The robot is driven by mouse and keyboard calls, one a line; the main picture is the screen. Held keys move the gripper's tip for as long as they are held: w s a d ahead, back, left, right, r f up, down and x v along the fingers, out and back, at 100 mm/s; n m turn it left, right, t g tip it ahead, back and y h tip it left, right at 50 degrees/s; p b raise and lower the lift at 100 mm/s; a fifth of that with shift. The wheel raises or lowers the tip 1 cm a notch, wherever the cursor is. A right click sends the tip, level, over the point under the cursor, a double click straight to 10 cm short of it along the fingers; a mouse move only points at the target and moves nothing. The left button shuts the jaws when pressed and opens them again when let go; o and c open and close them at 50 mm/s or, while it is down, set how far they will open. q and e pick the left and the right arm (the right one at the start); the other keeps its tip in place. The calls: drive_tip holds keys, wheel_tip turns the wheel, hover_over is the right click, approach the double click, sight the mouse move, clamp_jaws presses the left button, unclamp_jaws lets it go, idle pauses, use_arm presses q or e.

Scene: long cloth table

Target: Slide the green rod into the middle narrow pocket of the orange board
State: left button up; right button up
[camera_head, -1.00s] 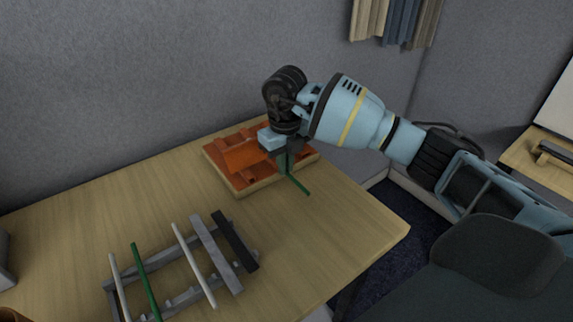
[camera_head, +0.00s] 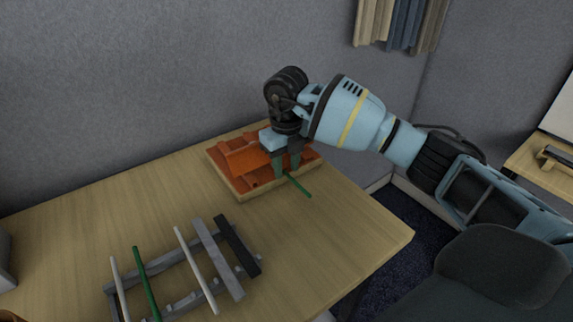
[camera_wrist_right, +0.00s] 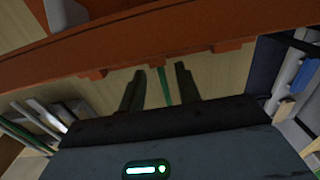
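The orange board (camera_head: 240,160) lies near the back edge of the table, with raised orange strips on a pale wooden base. A thin green rod (camera_head: 299,186) sticks out from the board's front right side toward the table's front. Its far end is hidden by my gripper and the board, so I cannot tell which pocket it lies in. My right gripper (camera_head: 287,173) is open over the board's front edge, with one finger on each side of the rod. In the right wrist view the rod (camera_wrist_right: 163,86) runs between the spread fingers, with gaps. My left gripper is not in view.
A grey rack (camera_head: 180,262) at the front left holds another green rod (camera_head: 147,283), two white rods, a grey bar (camera_head: 219,258) and a black bar (camera_head: 237,245). Bare tabletop lies between rack and board. A grey wall stands behind the table.

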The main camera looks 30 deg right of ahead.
sight(286, 173)
wheel_tip(286, 173, up, 8)
drive_tip(key=shift+f, duration=0.25)
idle(0.5)
